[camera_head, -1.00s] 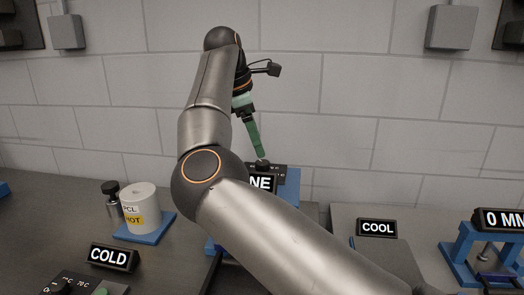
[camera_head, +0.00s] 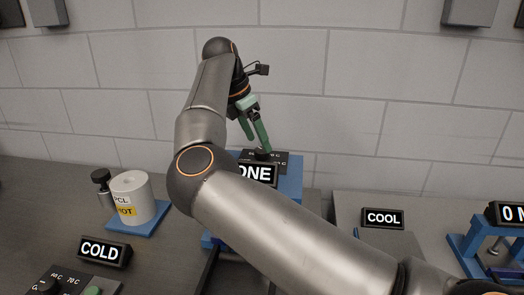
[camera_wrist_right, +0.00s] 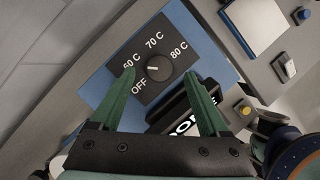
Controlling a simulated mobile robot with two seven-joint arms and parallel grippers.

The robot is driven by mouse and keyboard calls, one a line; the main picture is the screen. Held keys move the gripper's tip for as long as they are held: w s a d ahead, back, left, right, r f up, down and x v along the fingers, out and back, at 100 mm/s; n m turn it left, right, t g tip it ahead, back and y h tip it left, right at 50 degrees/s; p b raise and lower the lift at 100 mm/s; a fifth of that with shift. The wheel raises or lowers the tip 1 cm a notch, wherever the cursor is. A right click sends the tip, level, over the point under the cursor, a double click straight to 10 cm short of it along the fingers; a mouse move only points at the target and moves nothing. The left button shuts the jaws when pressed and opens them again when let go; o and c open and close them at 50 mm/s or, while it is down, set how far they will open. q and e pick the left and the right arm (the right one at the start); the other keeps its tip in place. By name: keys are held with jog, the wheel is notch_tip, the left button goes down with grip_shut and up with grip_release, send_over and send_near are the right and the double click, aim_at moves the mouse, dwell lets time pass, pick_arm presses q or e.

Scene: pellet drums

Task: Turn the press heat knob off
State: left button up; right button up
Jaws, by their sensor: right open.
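The press heat knob (camera_wrist_right: 159,68) is a round black dial on a dark panel (camera_wrist_right: 150,95) marked OFF, 60 C, 70 C and 80 C. Its white mark appears to point at 60 C. In the head view the knob (camera_head: 263,154) sits on the blue press (camera_head: 289,185), behind a sign whose visible letters read "ONE" (camera_head: 258,174). My right gripper (camera_wrist_right: 159,76) is open and empty, its green fingers on either side of the knob in the wrist view. In the head view my right gripper (camera_head: 258,144) is close over the panel; contact cannot be told. My left gripper is not in view.
A white drum (camera_head: 130,193) labelled PCL HOT stands on a blue pad at left. A COLD sign (camera_head: 103,251) and another dial (camera_head: 48,286) are at front left. A COOL sign (camera_head: 382,218) and a blue frame (camera_head: 462,254) are at right. The wall is behind.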

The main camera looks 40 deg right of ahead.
aim_at(262, 149)
jog(key=shift+x, duration=2.3)
jog(key=shift+r, duration=0.1)
grip_shut()
